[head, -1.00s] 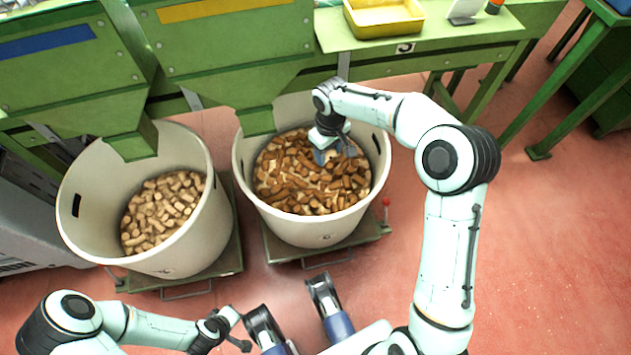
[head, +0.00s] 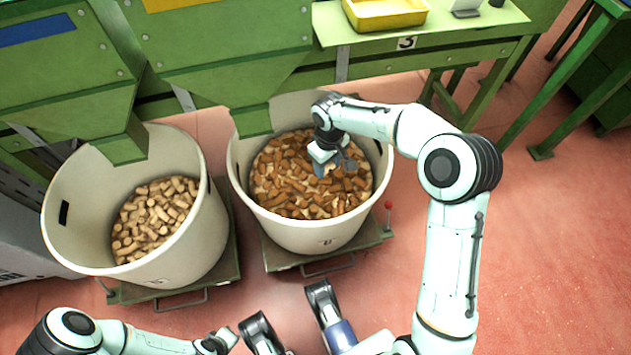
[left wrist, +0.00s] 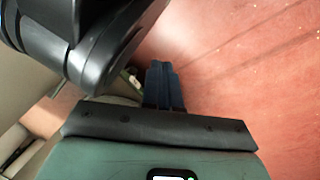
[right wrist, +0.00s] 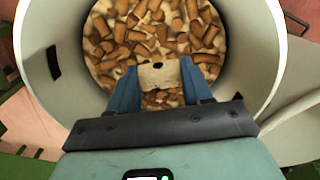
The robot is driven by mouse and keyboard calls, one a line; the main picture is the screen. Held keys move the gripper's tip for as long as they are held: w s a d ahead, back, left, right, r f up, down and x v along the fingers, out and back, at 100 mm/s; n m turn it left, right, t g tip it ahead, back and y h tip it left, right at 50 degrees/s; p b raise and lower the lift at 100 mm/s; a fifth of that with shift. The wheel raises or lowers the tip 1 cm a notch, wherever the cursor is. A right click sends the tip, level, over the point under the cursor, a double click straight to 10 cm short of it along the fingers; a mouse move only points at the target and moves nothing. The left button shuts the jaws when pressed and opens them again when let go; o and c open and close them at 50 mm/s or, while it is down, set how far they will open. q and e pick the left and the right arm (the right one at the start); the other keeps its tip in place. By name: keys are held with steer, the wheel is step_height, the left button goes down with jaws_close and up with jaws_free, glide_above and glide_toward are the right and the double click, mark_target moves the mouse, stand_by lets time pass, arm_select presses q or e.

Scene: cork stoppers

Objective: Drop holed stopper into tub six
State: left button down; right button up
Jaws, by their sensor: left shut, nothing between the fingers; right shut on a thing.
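My right gripper (head: 334,168) is inside the right tub (head: 237,165), above the heap of brown stoppers. In the right wrist view, my right gripper (right wrist: 160,80) is shut on a pale stopper (right wrist: 160,77) lying crosswise between its blue fingers. A small dark spot, like a hole, shows on the stopper's upper edge. The right tub's small front mark is too small to read surely. My left gripper (left wrist: 163,78) is shut and empty over the red floor in the left wrist view.
The left tub (head: 70,240) holds paler stoppers (head: 155,215). Green chutes (head: 215,60) hang over both tubs' back rims. A yellow tray (head: 385,14) stands on the green bench, above a 3 label. Red floor (head: 560,260) is clear at right.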

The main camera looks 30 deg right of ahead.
steer(key=o, duration=1.1)
steer(key=shift+c, duration=0.2)
steer(key=shift+r, duration=0.1)
step_height(320, 180, up, 9)
steer(key=p, duration=0.2)
steer(key=shift+p, duration=0.4)
arm_select(q)
step_height(320, 180, up, 6)
steer(key=w+d+t+p, duration=0.1)
steer(key=w+d, duration=0.1)
steer(key=shift+w, duration=0.3)
arm_select(e)
step_height(320, 180, up, 4)
steer(key=shift+r, duration=0.15)
